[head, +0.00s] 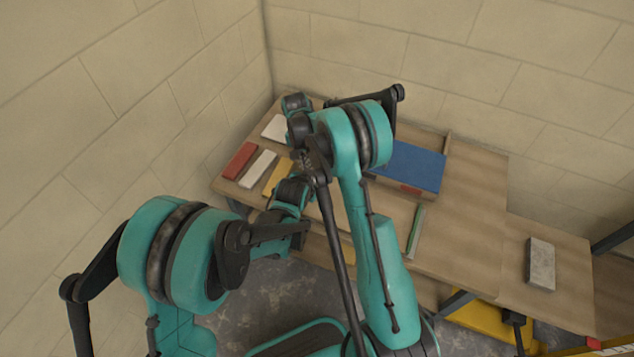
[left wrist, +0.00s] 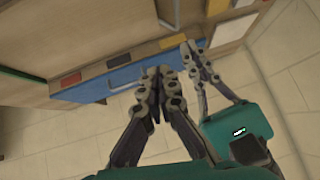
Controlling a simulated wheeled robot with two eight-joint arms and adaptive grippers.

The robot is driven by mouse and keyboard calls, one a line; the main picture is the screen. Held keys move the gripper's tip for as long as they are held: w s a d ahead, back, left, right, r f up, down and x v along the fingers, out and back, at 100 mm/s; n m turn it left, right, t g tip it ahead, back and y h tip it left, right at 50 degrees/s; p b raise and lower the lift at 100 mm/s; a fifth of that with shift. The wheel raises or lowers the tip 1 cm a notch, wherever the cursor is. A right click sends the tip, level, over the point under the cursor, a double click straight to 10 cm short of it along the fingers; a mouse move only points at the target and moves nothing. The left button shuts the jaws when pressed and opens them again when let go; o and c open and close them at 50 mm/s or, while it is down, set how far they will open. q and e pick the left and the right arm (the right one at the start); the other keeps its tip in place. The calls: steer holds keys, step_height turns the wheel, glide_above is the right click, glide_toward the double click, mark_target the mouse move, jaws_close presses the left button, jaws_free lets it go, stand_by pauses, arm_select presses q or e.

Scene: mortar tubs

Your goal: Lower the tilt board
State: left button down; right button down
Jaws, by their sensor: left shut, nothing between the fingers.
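The board looks like the flat blue panel (head: 412,165) on the back of the wooden bench in the head view. Its tilt is hard to judge. In the left wrist view a long blue face (left wrist: 82,92) crosses the upper left, with a thin pale handle-like bar on it. My left gripper (left wrist: 158,76) is shut and empty, its tips close below the blue face in that picture; contact cannot be told. My right gripper (left wrist: 194,47) is beside it on the right, fingertips near the blue face's end; its opening is unclear. My arms hide both fingertips in the head view.
Red (head: 239,160), white (head: 258,169) and yellow (head: 277,177) blocks lie at the bench's left. A green strip (head: 416,231) lies near the front edge. A grey block (head: 540,264) rests on the lower surface at right. Block walls stand close behind and left.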

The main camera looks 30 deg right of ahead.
arm_select(q)
steer(key=x, duration=0.3)
steer(key=f+x, duration=0.1)
steer(key=x, duration=0.3)
steer(key=a+x, duration=0.1)
steer(key=x, duration=0.2)
steer(key=shift+s+f, duration=0.2)
steer(key=shift+f, duration=0.85)
steer(key=shift+a, duration=0.1)
steer(key=shift+w+a+f+g, duration=0.1)
steer(key=shift+w+f+g, duration=0.05)
steer(key=shift+f, duration=0.4)
steer(key=shift+w+a+f+g, duration=0.1)
steer(key=shift+f+g, duration=0.05)
steer(key=shift+f, duration=0.4)
arm_select(e)
steer(key=c, duration=1.6)
jaws_free()
